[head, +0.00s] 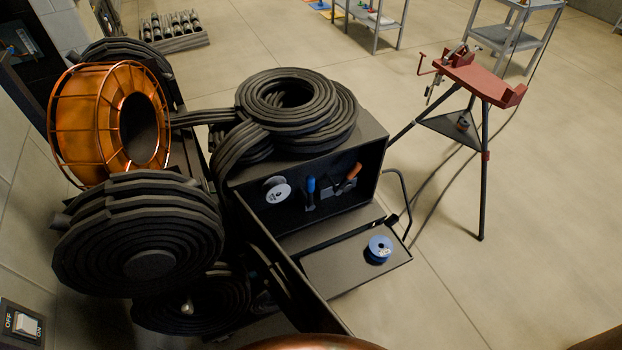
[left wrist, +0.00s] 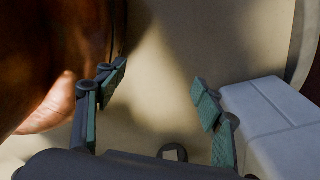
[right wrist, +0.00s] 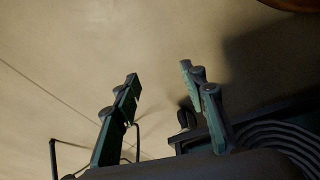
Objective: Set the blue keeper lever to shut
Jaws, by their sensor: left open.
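A small blue upright handle (head: 310,186) stands out on the dark front of the box (head: 362,205) in the head view. It is the only lever-like blue thing in view, but I cannot tell for sure that it is the keeper lever, or its setting. My left gripper (left wrist: 158,85) is open and empty in the left wrist view, above bare floor with a pale block at its right. My right gripper (right wrist: 160,78) is open and empty in the right wrist view, with dark coiled hose below right. Neither gripper shows in the head view.
An orange-handled part (head: 350,174) and a white disc (head: 277,190) flank the blue handle. A blue spool (head: 380,247) lies on the low shelf (head: 335,272). Coiled hose (head: 290,100) tops the box. A copper reel (head: 90,120) stands left; a red tripod stand (head: 470,75) stands right.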

